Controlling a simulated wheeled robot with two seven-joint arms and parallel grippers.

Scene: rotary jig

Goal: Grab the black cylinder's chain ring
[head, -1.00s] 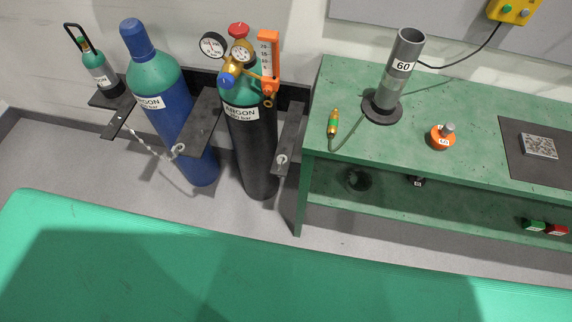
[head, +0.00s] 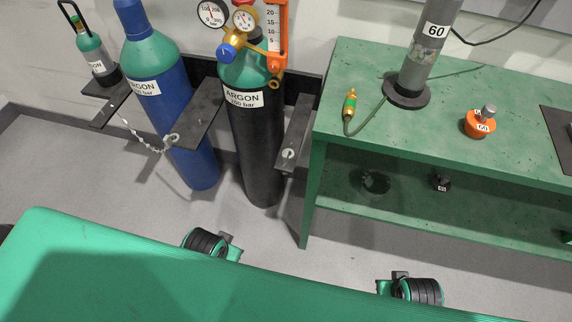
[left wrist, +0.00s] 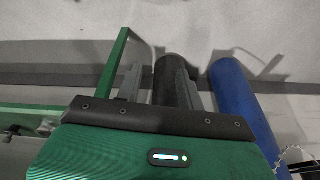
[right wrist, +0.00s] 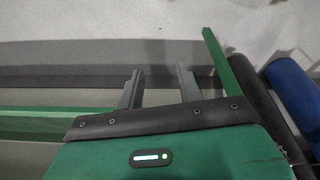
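The black cylinder (head: 256,150) with a green shoulder stands upright against the wall, left of the green bench. A pale metal ring (head: 288,153) sits on the dark bracket (head: 296,130) just right of it; I see no chain across the black cylinder. Another ring (head: 173,138) on the bracket to its left holds a chain (head: 140,138) crossing the blue cylinder (head: 180,125). My left gripper (left wrist: 160,73) is open and empty; the black cylinder (left wrist: 170,68) shows beyond its fingers. My right gripper (right wrist: 160,75) is open and empty. No fingers show in the head view.
The green bench (head: 365,75) bears a grey tube marked 60, an orange weight (head: 480,124) and a green-brass fitting (head: 349,104). Gauges (head: 228,20) top the black cylinder. A small cylinder (head: 92,52) stands far left. Grey floor is clear before the cylinders.

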